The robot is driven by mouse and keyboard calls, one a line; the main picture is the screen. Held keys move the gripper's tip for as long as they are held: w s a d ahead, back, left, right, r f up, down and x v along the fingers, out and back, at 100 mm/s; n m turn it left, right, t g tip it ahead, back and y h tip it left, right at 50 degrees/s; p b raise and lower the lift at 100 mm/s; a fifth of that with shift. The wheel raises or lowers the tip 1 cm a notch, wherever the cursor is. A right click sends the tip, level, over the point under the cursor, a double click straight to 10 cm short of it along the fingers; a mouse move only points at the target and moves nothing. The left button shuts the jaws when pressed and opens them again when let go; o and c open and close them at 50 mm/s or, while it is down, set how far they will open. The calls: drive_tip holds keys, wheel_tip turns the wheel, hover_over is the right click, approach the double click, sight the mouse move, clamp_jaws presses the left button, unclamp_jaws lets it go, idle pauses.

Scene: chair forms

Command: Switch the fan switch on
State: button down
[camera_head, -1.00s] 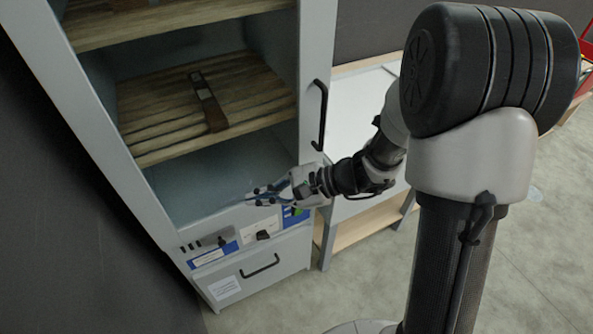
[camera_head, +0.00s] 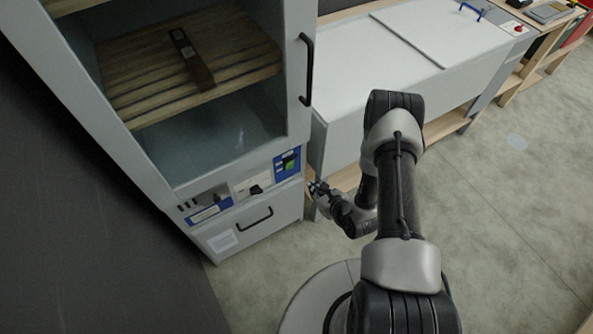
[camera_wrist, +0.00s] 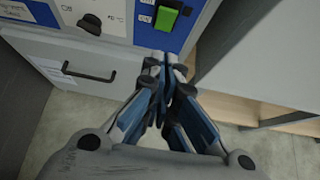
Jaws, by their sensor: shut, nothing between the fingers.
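A control panel (camera_head: 239,190) is on the front of the grey cabinet, under its glass opening. At the panel's right end a green switch (camera_head: 288,162) sits on a blue plate; it also shows in the wrist view (camera_wrist: 166,19). I cannot read which label belongs to it, nor tell its position for sure. A black knob (camera_head: 255,190) is left of it, also in the wrist view (camera_wrist: 91,23). My gripper (camera_head: 315,187) is shut and empty, right of the panel. In the wrist view its fingertips (camera_wrist: 166,66) appear just below the green switch, apart from it.
A drawer or door with a black handle (camera_head: 257,217) is below the panel. A tall black handle (camera_head: 307,70) is on the cabinet's right edge. A white-topped bench (camera_head: 390,65) stands to the right. The floor (camera_head: 500,215) at right is open.

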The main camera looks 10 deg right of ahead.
drive_tip(key=shift+s+d+f, duration=0.1)
drive_tip(key=shift+f, duration=0.1)
drive_tip(key=b, duration=0.4)
approach(291, 167)
drive_tip(key=s+f+x, duration=0.1)
drive_tip(key=x, duration=0.2)
drive_tip(key=shift+w+a+r, duration=0.1)
drive_tip(key=shift+w+a, duration=0.05)
drive_tip(key=shift+w, duration=0.35)
drive_tip(key=shift+w+a+r, duration=0.15)
drive_tip(key=shift+w+a, duration=0.05)
drive_tip(key=shift+w, duration=0.3)
drive_tip(key=shift+d, duration=0.1)
